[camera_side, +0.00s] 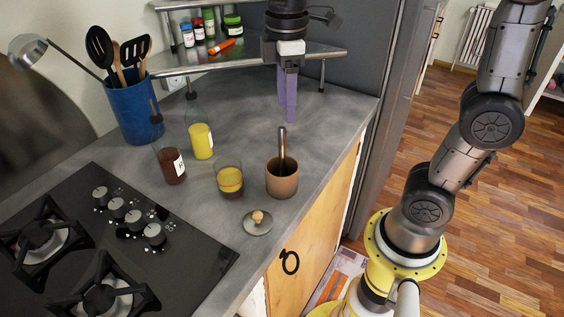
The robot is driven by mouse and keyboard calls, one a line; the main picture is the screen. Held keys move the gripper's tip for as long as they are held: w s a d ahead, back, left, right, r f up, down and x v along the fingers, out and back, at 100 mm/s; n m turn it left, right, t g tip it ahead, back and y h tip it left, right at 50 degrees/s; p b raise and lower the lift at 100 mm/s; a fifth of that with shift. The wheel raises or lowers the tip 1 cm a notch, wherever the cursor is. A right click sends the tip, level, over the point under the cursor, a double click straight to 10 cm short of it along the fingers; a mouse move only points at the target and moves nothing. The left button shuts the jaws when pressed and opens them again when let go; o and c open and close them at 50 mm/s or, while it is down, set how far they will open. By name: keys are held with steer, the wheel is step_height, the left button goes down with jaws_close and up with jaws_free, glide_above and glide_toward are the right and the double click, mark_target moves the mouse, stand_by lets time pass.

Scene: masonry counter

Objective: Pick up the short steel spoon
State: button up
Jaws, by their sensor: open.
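A short steel handle, which looks like the spoon (282,143), stands nearly upright in a brown cup (281,181) near the counter's right edge. Its lower end is hidden inside the cup. My gripper (287,115) points down, with purple fingers, above and behind the cup in the side view. It is open and holds nothing. Its fingertips appear apart from the handle, a little above its top in the picture.
A glass (230,182) stands left of the cup, and a knobbed lid (257,221) lies in front. Bottles (201,141) (171,165), a blue utensil pot (136,112) and a black hob (115,245) are further left. A metal-railed shelf (250,57) is behind.

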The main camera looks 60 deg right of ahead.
step_height(320, 180, down, 6)
glide_above(282, 173)
steer(key=f, duration=0.3)
steer(key=shift+w+d+f, duration=0.1)
steer(key=shift+d+f, duration=0.15)
steer(key=shift+f, duration=0.65)
jaws_close()
